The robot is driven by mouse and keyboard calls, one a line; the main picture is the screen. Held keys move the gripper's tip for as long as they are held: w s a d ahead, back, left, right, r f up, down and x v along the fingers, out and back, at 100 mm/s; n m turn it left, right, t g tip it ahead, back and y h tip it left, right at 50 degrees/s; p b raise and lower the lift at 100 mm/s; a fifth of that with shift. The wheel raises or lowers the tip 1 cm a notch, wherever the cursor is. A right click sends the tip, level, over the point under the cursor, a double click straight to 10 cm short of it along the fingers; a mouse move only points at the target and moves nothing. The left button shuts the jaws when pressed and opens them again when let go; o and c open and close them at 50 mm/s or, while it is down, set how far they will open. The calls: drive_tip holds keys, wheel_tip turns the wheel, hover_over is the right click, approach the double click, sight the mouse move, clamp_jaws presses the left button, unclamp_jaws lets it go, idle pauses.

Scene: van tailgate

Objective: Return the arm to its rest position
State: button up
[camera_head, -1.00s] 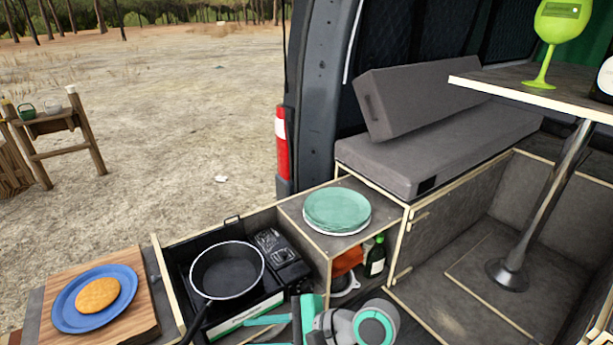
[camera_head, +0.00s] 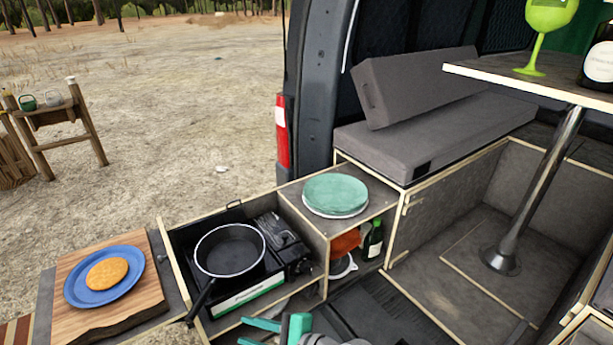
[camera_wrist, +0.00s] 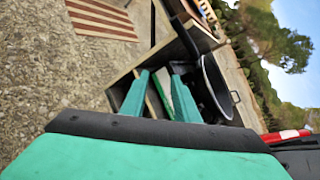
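My gripper (camera_head: 248,332) is at the bottom edge of the head view, in front of the stove drawer, with only its green fingers and part of the wrist showing. In the wrist view its two green fingers (camera_wrist: 161,84) stand apart with nothing held between them. Most of my arm is out of the head view. A black frying pan (camera_head: 230,250) sits on the camp stove (camera_head: 285,240), beyond the fingers. The pan also shows in the wrist view (camera_wrist: 216,85), close past the fingertips.
A blue plate (camera_head: 76,291) with a flat round orange-brown food (camera_head: 107,273) lies on a wooden board (camera_head: 148,294) at left. Green plates (camera_head: 335,192) are stacked on the cabinet. A dark bottle (camera_head: 373,240) stands below. A table (camera_head: 480,72) with a green glass (camera_head: 546,22) is at right.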

drive_tip(key=s+d+f+t+h, duration=0.1)
drive_tip(key=s+f+t+h, duration=0.1)
drive_tip(key=f, duration=0.3)
drive_tip(key=s+d+f+t+h, duration=0.1)
drive_tip(key=s+f+t+h, duration=0.15)
drive_tip(key=f, duration=0.35)
drive_tip(key=s+d+f+n+t+h, duration=0.2)
drive_tip(key=s+d+f+n+h, duration=0.1)
drive_tip(key=s+d+f+h, duration=0.4)
drive_tip(key=s+d+r+n+t, duration=0.1)
drive_tip(key=s+r+n, duration=0.4)
drive_tip(key=s, duration=0.4)
drive_tip(key=s+d+r+n+t, duration=0.2)
drive_tip(key=s+r+n, duration=0.3)
drive_tip(key=s, duration=0.3)
drive_tip(key=shift+s+d+r+n+h, duration=0.15)
drive_tip(key=shift+s+r+n+h, duration=0.25)
drive_tip(key=shift+n, duration=0.4)
